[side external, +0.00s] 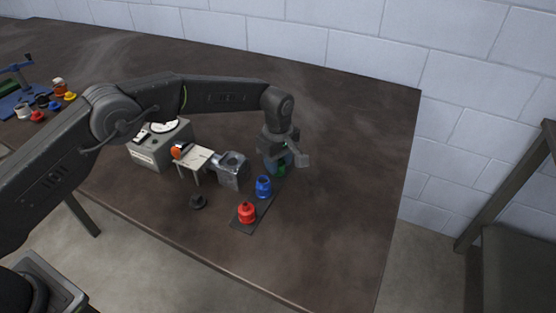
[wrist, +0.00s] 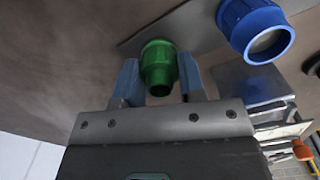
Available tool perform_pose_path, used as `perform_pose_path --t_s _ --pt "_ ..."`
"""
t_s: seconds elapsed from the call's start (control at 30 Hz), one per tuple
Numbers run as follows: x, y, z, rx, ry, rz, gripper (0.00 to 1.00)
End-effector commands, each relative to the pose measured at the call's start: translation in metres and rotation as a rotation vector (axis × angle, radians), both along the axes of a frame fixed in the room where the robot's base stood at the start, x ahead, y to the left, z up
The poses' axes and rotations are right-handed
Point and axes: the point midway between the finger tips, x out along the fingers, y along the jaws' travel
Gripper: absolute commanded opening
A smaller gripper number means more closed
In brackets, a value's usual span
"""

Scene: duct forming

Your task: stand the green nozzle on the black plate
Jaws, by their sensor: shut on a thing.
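The green nozzle (side external: 282,169) is between the fingers of my gripper (side external: 284,166), at the far end of the black plate (side external: 261,209). In the wrist view the green nozzle (wrist: 158,68) sits between the two blue-grey fingertips of my gripper (wrist: 159,75), which is shut on it. The plate (wrist: 185,27) shows behind the nozzle there. The nozzle looks about upright; I cannot tell whether its base touches the plate. My gripper partly hides it in the side view.
A blue nozzle (side external: 263,187) and a red nozzle (side external: 247,212) stand on the plate. A grey metal block (side external: 231,171) is left of the plate, beside a small white stand (side external: 194,159). A dark round part (side external: 198,202) lies nearer the front. The table right of the plate is clear.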

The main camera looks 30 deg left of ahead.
Motion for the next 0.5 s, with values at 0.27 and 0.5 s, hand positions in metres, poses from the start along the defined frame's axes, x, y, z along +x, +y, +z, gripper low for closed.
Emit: perform_pose_path --t_s 0.27,0.5 --pt "0.0001 0.0002 -0.0018 0.0 0.0 0.0 0.14" --pt "0.0001 0.0003 -0.0023 0.0 0.0 0.0 0.56"
